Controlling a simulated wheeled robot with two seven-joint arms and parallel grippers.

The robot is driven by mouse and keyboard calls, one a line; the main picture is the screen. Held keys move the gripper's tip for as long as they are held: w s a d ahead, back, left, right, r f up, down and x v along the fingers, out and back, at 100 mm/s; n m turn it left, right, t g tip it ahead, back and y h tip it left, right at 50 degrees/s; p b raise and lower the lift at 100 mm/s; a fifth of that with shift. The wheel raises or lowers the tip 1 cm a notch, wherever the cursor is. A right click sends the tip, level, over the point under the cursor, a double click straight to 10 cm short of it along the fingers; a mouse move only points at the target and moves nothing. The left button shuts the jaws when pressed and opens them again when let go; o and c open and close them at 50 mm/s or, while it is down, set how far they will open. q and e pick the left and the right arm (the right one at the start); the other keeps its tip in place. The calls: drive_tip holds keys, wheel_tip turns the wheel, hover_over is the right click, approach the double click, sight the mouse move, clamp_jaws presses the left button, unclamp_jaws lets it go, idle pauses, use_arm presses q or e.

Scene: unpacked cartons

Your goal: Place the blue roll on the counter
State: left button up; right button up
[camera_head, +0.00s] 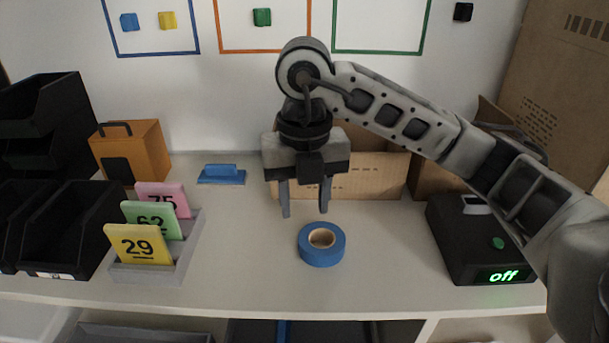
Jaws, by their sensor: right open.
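The blue roll (322,254) is a ring of blue tape with a tan core. It lies flat on the white counter (240,262), near the middle front. My right gripper (305,214) hangs above and slightly behind the roll, fingers pointing down. Its two fingers are apart with nothing between them, and they do not touch the roll. My left gripper is not in view.
A grey tray (190,250) with numbered cards and black bins (70,225) stand at left. An orange box (140,150) and blue tool (222,174) are behind. A black device (475,245) reading "off" is at right. Cardboard cartons (365,175) stand behind my gripper.

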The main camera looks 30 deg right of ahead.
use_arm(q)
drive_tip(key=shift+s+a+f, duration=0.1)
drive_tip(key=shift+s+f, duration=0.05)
use_arm(e)
drive_tip(key=shift+r, duration=1.9)
